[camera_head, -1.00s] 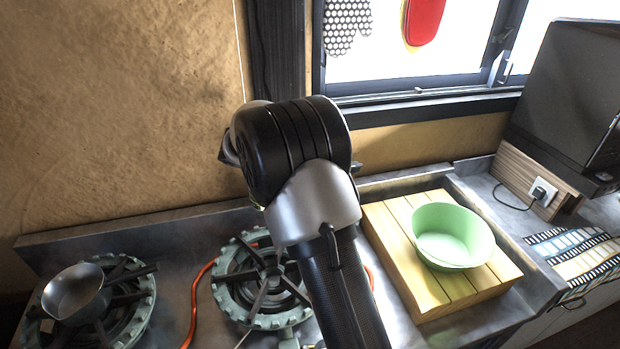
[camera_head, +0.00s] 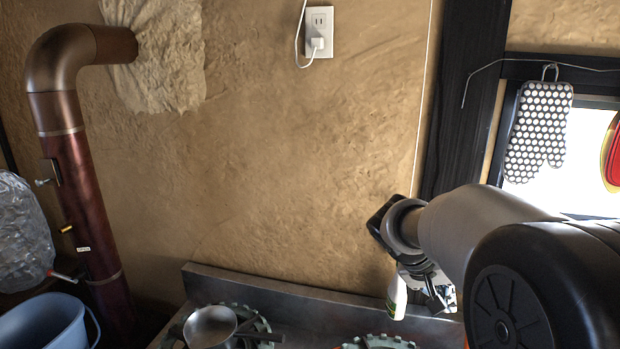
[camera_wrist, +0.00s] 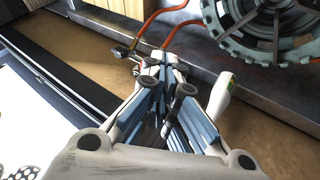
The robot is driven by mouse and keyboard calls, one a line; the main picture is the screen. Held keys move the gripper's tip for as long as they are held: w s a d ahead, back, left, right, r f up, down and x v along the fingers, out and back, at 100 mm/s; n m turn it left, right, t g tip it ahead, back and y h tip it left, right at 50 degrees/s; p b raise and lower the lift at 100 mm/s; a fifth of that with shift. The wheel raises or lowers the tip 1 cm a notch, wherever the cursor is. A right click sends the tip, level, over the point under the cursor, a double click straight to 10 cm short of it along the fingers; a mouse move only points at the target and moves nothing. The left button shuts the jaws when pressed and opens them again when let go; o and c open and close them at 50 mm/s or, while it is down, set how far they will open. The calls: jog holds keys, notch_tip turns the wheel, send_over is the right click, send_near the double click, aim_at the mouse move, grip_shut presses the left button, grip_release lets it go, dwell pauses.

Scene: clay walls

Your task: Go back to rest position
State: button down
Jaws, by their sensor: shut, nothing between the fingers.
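My gripper (camera_head: 430,300) hangs in front of the clay wall at the right, above the back of the counter. It is shut and empty. In the wrist view its blue-grey fingers (camera_wrist: 152,65) run together toward the top of the picture. My arm comes in from the right edge of the head view, bent, its forearm pointing left. A slim white thing with a green spot (camera_head: 397,297) shows beside the gripper. It also shows right of the fingers in the wrist view (camera_wrist: 220,97); I cannot tell whether it touches them.
A metal pan (camera_head: 210,326) sits on the left stove burner (camera_head: 257,326). Another burner (camera_head: 375,342) shows at the bottom edge. A dotted oven mitt (camera_head: 540,130) hangs by the window. A brown stovepipe (camera_head: 75,170) and a blue bucket (camera_head: 42,325) stand left. The middle wall area is clear.

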jog(key=s+a+n+y, duration=0.1)
jog(key=s+a+y, duration=0.1)
jog(key=s+a, duration=0.3)
jog(key=s+a+n+t+y, duration=0.1)
jog(key=s+a, duration=0.3)
jog(key=s, duration=0.9)
jog(key=s+a+n+t+y, duration=0.1)
jog(key=s+a+y, duration=0.3)
jog(key=s, duration=0.5)
jog(key=shift+s+a+r+n, duration=0.2)
jog(key=shift+a+r+n, duration=0.2)
jog(key=shift+a+n, duration=0.3)
jog(key=shift+a, duration=0.15)
